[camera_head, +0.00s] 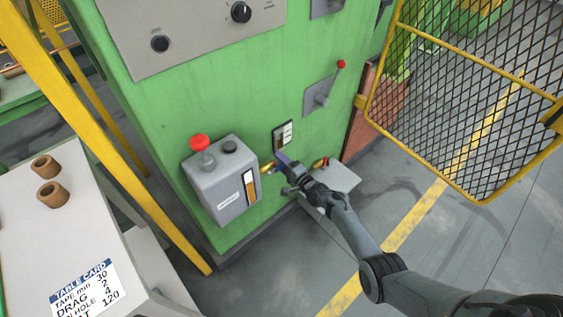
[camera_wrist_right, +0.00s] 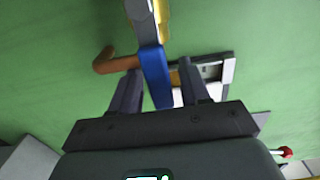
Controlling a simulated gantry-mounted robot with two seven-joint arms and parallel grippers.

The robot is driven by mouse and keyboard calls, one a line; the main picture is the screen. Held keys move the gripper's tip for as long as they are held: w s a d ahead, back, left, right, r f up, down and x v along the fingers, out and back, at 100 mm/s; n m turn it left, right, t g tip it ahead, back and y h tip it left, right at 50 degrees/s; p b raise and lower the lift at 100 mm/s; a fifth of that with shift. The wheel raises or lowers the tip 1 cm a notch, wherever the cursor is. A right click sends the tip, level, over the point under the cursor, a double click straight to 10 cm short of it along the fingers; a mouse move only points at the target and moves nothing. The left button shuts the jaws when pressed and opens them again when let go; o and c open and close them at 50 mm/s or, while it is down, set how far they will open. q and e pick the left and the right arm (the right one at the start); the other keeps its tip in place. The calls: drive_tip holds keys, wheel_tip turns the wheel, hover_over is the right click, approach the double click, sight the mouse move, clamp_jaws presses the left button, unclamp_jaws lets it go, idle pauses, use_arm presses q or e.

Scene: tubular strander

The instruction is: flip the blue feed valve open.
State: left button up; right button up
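The blue feed valve handle (camera_wrist_right: 156,78) is a flat blue lever on a brass and grey fitting against the green machine. In the head view a small bit of the blue handle (camera_head: 282,157) shows at the tip of my right gripper (camera_head: 284,172). In the wrist view the open fingers of my right gripper (camera_wrist_right: 160,72) stand on either side of the handle. The left finger is close against it; a gap shows on the right. Whether a finger touches it I cannot tell. My left gripper is not in view.
A grey box (camera_head: 220,185) with a red knob (camera_head: 200,143) is left of the valve. A copper-brown pipe stub (camera_wrist_right: 112,62) sits beside the handle. A red-tipped lever (camera_head: 341,64) is above right. A yellow mesh guard (camera_head: 470,100) stands at right.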

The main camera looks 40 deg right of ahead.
drive_tip(key=shift+s, duration=0.15)
drive_tip(key=s+p, duration=0.5)
drive_tip(key=s, duration=0.5)
drive_tip(key=shift+s+d, duration=0.3)
drive_tip(key=shift+d, duration=0.15)
